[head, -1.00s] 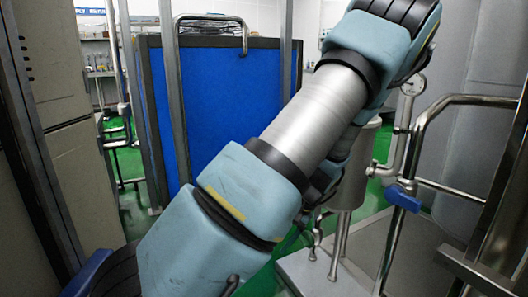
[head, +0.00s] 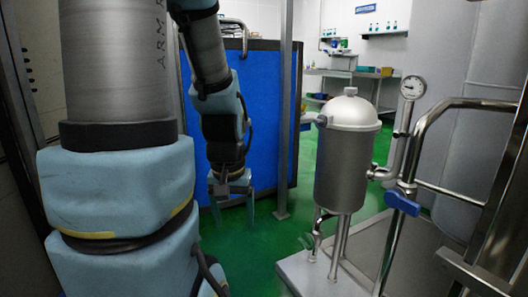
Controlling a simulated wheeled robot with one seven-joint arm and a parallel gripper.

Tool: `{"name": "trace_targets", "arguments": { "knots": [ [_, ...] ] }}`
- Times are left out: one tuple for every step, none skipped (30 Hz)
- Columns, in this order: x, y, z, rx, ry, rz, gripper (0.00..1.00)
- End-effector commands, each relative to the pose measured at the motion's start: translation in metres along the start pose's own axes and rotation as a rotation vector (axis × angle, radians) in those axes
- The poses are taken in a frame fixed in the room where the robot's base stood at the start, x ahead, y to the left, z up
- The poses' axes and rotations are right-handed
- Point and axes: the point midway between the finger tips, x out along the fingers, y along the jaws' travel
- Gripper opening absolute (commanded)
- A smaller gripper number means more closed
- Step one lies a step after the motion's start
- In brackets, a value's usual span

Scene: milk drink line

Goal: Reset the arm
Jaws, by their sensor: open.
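My arm fills the left of the head view, its thick lower links close to the camera and its forearm hanging down farther off. My gripper (head: 233,207) is at the end of that forearm and points down. Its two fingers are spread apart with nothing between them. It hangs in front of the lower part of a blue panel (head: 262,120), above the green floor. Whether it touches the panel cannot be told, but it looks free.
A steel filter vessel (head: 343,165) with a domed lid stands on a grey platform (head: 300,270) to the right. A pressure gauge (head: 413,87), piping and a blue valve handle (head: 403,202) are beside it. Green floor (head: 255,245) is open between the panel and the platform. A metal cabinet is at far left.

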Motion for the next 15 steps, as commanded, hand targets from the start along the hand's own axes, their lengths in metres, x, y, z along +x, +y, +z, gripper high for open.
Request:
{"name": "trace_targets", "arguments": {
  "knots": [
    [-0.018,0.0,-0.003,0.0,-0.001,0.0,0.78],
    [-0.023,0.0,-0.004,0.0,-0.001,0.0,0.78],
    [-0.03,0.0,-0.004,0.0,-0.001,0.0,0.78],
    [-0.036,0.0,-0.005,0.0,-0.001,0.0,0.78],
    [-0.041,0.0,-0.006,0.0,-0.001,0.0,0.78],
    [-0.049,0.0,-0.007,0.0,-0.001,0.0,0.78],
    [-0.055,0.0,-0.008,0.0,-0.001,0.0,0.78],
    [-0.062,0.0,-0.009,0.0,-0.001,0.0,0.78],
    [-0.072,0.0,-0.011,0.0,-0.001,0.0,0.78],
    [-0.081,0.0,-0.012,0.0,-0.001,0.0,0.78],
    [-0.089,0.001,-0.013,0.0,-0.001,0.0,0.78],
    [-0.102,0.001,-0.015,0.0,-0.001,0.0,0.78],
    [-0.111,0.001,-0.016,0.0,-0.001,0.0,0.78],
    [-0.121,0.001,-0.018,0.0,-0.001,0.0,0.78],
    [-0.134,0.001,-0.019,0.0,-0.001,0.0,0.78]
  ]
}}
